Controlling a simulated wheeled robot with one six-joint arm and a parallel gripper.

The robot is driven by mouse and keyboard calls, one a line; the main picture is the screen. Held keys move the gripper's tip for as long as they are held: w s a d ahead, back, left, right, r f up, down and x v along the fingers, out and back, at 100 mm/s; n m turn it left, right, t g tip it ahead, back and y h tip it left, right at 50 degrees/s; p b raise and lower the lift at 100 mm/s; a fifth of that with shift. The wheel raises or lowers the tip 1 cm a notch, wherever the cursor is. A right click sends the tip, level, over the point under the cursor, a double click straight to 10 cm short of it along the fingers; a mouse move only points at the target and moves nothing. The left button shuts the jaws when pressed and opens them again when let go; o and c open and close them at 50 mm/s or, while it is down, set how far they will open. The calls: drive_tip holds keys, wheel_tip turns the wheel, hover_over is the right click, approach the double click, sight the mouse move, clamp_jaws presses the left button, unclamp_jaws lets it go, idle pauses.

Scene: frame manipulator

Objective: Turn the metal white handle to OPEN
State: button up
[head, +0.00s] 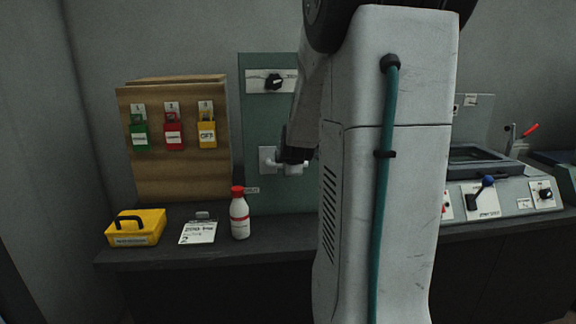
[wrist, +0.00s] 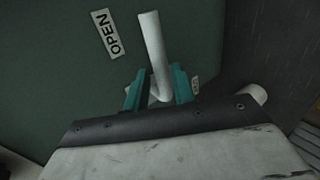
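The white metal handle (wrist: 153,50) is a bent rod on the green panel (wrist: 60,70) in the wrist view. Its long part points up in that picture, and its bend lies between the two teal fingers of my gripper (wrist: 159,88). The fingers stand apart on either side of it; whether either touches it is unclear. The OPEN label (wrist: 111,34) is left of the handle, and a small, unreadable label (wrist: 195,85) is by the right finger. In the head view, the white handle (head: 272,161) shows beside my gripper (head: 297,155), partly hidden by it.
A black knob (head: 274,82) is above on the same panel. A wooden board (head: 160,180) with several coloured padlocks stands left. On the dark bench are a yellow box (head: 136,228), a paper note (head: 198,232) and a red-capped bottle (head: 240,216). A console (head: 510,190) is right.

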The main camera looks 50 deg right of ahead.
drive_tip(key=shift+v, duration=2)
